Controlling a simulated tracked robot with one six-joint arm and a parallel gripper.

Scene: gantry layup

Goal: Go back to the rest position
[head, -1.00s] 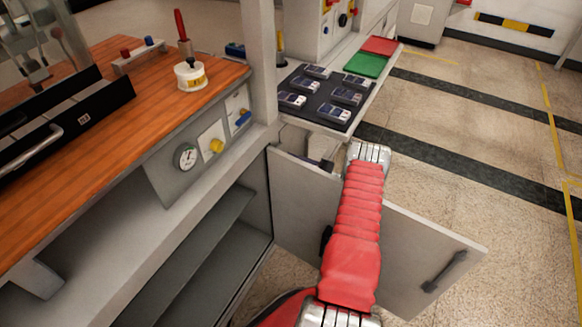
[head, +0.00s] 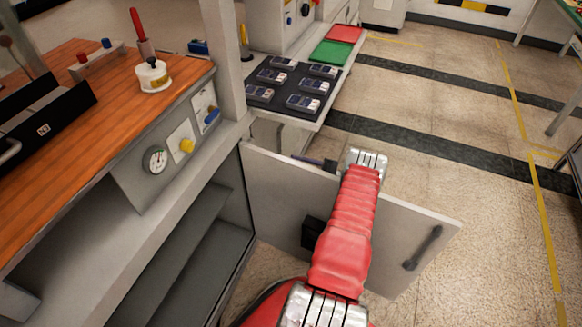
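My red arm reaches forward from the bottom of the head view, over the open grey cabinet door (head: 410,222). It ends at a silver wrist joint. A small dark part that looks like my gripper (head: 314,161) juts to the left of the wrist, just above the door's top edge. It is mostly hidden and too small to show its fingers, or whether it holds anything. I cannot tell whether it touches the door.
A wooden-topped bench (head: 100,128) with a gauge (head: 155,160) stands left, above an open cabinet (head: 190,255). Beyond the door, a dark mat (head: 285,91) holds several grey devices near green (head: 331,53) and red (head: 344,33) pads. Floor at right is clear.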

